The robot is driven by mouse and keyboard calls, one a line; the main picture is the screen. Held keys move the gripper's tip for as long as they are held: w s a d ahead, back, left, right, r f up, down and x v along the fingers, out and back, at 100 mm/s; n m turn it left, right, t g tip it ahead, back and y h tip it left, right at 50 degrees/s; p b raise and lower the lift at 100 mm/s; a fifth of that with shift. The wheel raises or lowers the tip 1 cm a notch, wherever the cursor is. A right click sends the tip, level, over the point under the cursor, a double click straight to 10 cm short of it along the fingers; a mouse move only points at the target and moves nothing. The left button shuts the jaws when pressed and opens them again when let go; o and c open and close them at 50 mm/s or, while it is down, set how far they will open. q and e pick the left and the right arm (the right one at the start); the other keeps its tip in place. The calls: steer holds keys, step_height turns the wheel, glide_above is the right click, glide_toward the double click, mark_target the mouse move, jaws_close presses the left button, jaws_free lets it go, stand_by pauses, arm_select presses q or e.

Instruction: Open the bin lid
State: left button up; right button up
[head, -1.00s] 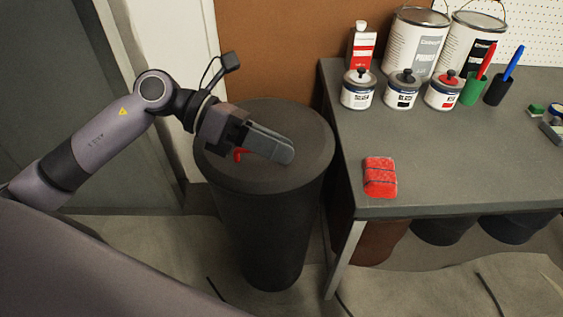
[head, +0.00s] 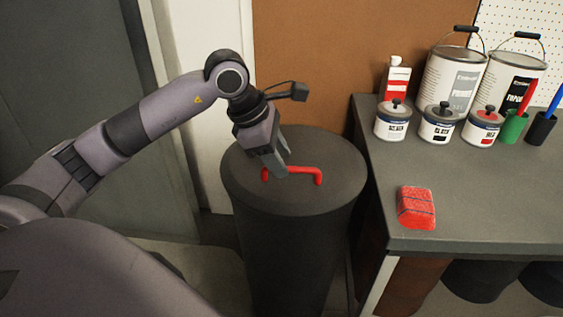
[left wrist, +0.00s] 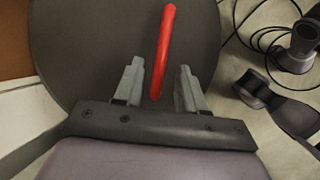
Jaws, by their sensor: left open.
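The dark grey round bin (head: 290,250) stands on the floor left of the workbench, its lid (head: 335,160) closed and flat on top. A red bar handle (head: 308,172) sits on the lid. My left gripper (head: 279,172) is over the lid at the left part of the handle. In the left wrist view, the open fingers of my left gripper (left wrist: 158,90) have the red handle (left wrist: 164,50) between them, with a gap on each side. I cannot tell how far the fingertips reach down around it. My right gripper is not in view.
The grey workbench (head: 480,190) stands close to the bin's right side. It holds a red block (head: 416,208), small paint tins (head: 437,124), large cans (head: 453,80) and brushes in cups. A brown board (head: 310,60) stands behind the bin. Cables (left wrist: 265,35) show in the left wrist view.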

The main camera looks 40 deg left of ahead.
arm_select(q)
steer(key=shift+w+d+f, duration=0.1)
steer(key=shift+w+f, duration=0.05)
steer(key=shift+f, duration=0.25)
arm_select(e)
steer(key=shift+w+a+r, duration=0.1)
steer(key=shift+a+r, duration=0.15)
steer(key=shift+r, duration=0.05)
arm_select(q)
jaws_close()
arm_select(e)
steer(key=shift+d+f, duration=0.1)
